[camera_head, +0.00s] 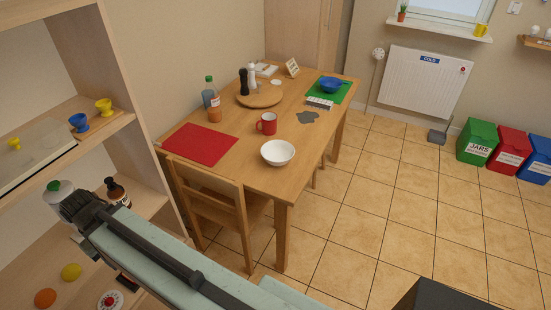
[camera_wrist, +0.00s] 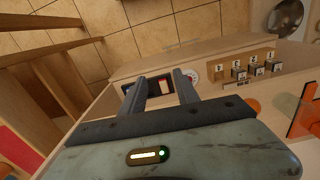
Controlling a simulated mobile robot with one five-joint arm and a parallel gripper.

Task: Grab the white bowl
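The white bowl (camera_head: 278,152) sits upright on the wooden table (camera_head: 220,122), near its front right edge, and looks empty. I do not see it in the wrist view. My gripper (camera_head: 72,205) is at the end of my arm on the left of the head view, in front of the shelf unit and well away from the bowl. In the wrist view the two fingers of my gripper (camera_wrist: 160,88) stand apart with a gap between them. Nothing is visibly held; a dark box with a red and white face shows beyond the fingers.
A red mug (camera_head: 266,124) stands behind the bowl, a grey patch (camera_head: 307,117) behind right. A red mat (camera_head: 200,144) lies to the left. A wooden chair (camera_head: 215,207) stands at the table's front. The shelf unit (camera_head: 150,150) is close to my arm.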

